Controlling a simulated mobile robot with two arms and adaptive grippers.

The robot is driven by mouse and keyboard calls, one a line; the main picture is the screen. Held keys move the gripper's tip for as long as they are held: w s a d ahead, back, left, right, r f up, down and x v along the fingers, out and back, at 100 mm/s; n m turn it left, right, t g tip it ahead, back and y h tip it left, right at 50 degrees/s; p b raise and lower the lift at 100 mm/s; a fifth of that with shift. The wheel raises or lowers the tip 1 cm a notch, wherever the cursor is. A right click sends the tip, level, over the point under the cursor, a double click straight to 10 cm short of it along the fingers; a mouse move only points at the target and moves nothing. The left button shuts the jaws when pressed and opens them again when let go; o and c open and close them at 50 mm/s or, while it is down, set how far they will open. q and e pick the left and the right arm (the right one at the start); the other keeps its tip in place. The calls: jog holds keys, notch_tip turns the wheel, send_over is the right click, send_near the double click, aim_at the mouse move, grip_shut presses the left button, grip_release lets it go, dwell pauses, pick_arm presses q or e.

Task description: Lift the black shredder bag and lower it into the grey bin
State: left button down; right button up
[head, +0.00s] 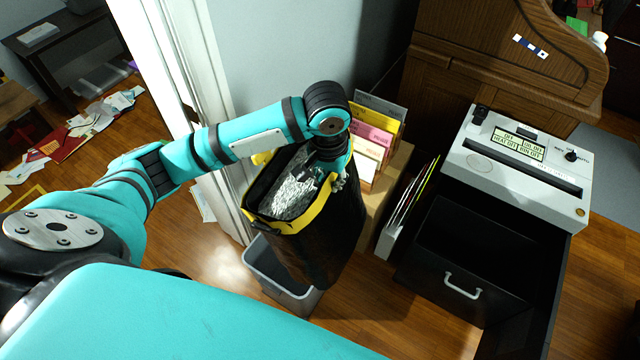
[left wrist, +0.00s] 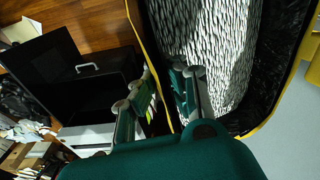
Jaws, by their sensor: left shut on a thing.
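The black shredder bag (head: 335,235) has a yellow rim and is full of shredded paper (head: 290,193). It hangs from my left gripper (head: 338,178), which is shut on the right side of its rim. The bag is tilted and its lower part overlaps the grey bin (head: 262,262) in the head view; I cannot tell how far the bottom is inside. In the left wrist view the gripper (left wrist: 158,98) has one finger on each side of the yellow rim, with the paper (left wrist: 205,45) beside it. My right gripper is not in view.
The white-topped shredder (head: 530,150) stands at the right with its black drawer (head: 470,250) open. A file box with coloured folders (head: 375,135) and upright binders (head: 400,215) stand close to the bag's right. A white door frame (head: 185,90) is at its left. Papers litter the floor far left.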

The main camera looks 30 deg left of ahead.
pick_arm(q)
jog(key=w+a+f+y+p, duration=0.1)
jog(key=w+a+f+p, duration=0.1)
jog(key=f, duration=0.4)
jog(key=w+a+f+m+y+p, duration=0.1)
jog(key=w+a+f+p, duration=0.1)
jog(key=f, duration=0.4)
jog(key=shift+w+a+f+p, duration=0.4)
jog(key=shift+w+a, duration=0.15)
jog(key=shift+a, duration=0.1)
jog(key=shift+y, duration=0.4)
jog(key=shift+s+f+b, duration=0.1)
jog(key=shift+f+b, duration=5.6)
jog(key=shift+f, duration=3.8)
jog(key=shift+p, duration=0.45)
